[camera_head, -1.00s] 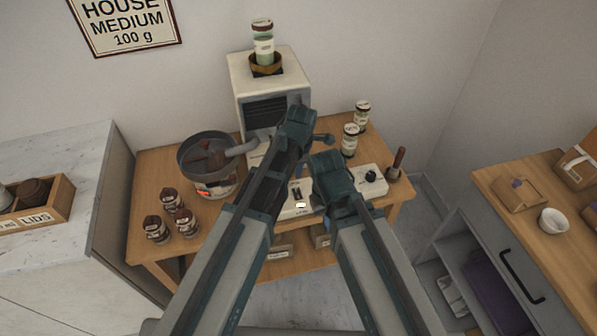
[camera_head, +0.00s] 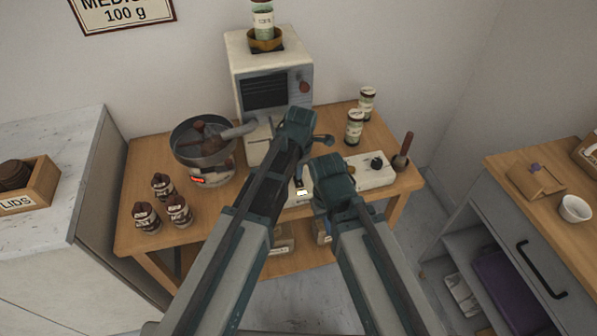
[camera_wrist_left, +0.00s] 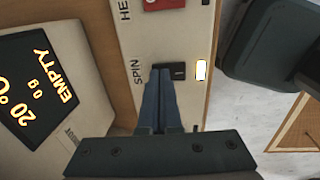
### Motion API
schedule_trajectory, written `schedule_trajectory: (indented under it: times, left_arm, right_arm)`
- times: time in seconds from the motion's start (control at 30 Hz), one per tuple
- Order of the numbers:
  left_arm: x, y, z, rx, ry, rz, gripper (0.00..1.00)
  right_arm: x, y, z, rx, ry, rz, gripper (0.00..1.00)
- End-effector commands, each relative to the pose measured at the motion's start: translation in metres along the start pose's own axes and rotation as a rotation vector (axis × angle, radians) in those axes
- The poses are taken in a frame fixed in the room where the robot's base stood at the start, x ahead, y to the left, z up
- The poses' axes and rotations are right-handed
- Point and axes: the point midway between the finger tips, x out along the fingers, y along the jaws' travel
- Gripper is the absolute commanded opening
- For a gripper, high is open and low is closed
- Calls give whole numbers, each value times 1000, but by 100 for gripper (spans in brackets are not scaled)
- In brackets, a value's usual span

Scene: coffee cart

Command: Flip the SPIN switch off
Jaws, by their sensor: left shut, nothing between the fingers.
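The SPIN switch (camera_wrist_left: 178,71) is a small black switch on the white control panel, beside the printed SPIN label (camera_wrist_left: 135,72). A pale yellow light (camera_wrist_left: 201,70) glows next to it and also shows in the head view (camera_head: 302,192). My left gripper (camera_wrist_left: 160,74) is shut and empty, its fingertips right at the switch's edge; I cannot tell whether they touch it. In the head view my arms hide the switch and much of the white panel (camera_head: 345,184). My right arm reaches in, but its gripper's fingers are not visible.
A red switch (camera_wrist_left: 165,3) is at the upper edge of the wrist view. A display (camera_wrist_left: 38,80) reads EMPTY. A black knob (camera_head: 376,163), a roaster (camera_head: 240,90), a pan (camera_head: 185,150) and several jars stand around the panel.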

Motion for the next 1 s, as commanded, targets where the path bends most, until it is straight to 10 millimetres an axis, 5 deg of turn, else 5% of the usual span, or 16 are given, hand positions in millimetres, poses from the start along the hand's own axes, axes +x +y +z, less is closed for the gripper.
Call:
schedule_trajectory:
  times: [1.0]
  left_arm:
    - [-1,-15,0,0,0,-1,0]
  right_arm:
    - [1,0,0,0,0,0,0]
